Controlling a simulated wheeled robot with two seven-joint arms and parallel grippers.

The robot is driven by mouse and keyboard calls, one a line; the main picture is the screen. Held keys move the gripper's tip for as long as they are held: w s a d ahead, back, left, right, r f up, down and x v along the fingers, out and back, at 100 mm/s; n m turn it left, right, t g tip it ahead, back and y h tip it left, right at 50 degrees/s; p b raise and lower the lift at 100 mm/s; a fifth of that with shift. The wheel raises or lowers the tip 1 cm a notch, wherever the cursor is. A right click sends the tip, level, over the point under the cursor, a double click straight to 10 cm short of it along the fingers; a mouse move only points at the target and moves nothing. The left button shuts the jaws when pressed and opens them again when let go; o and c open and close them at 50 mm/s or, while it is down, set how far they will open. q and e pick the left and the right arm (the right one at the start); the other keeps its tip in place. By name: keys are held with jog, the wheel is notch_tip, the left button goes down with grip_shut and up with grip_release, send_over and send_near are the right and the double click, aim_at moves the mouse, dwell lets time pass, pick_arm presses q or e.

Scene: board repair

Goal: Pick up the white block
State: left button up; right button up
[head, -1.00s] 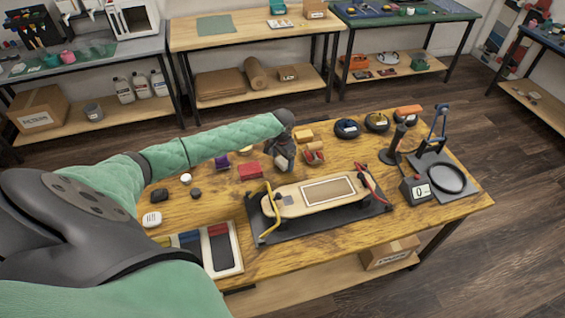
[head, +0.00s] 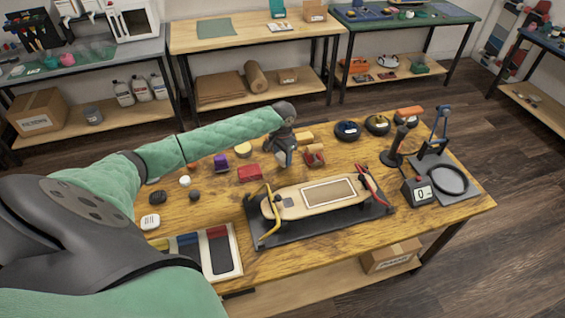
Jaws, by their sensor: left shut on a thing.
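My left arm reaches in from the left, over the work table, with its wrist bent down. My left gripper (head: 283,158) points down behind the skateboard and is shut on a small pale piece, the white block (head: 282,160). The fingers hide most of the block, and I cannot tell clearly whether it is clear of the table top. My right gripper is out of view.
A skateboard (head: 315,196) lies on a dark mat in front of the gripper. A red block (head: 249,173), a yellow block (head: 305,138) and a red-wheeled part (head: 315,156) lie close by. A sectioned tray (head: 235,263) is at the front left.

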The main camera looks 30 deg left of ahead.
pick_arm(q)
jog(key=w+d+r+b, duration=0.1)
jog(key=d+r+b, duration=0.3)
jog(key=d+r, duration=0.3)
jog(key=shift+d+r, duration=0.35)
jog(key=shift+d, duration=1.95)
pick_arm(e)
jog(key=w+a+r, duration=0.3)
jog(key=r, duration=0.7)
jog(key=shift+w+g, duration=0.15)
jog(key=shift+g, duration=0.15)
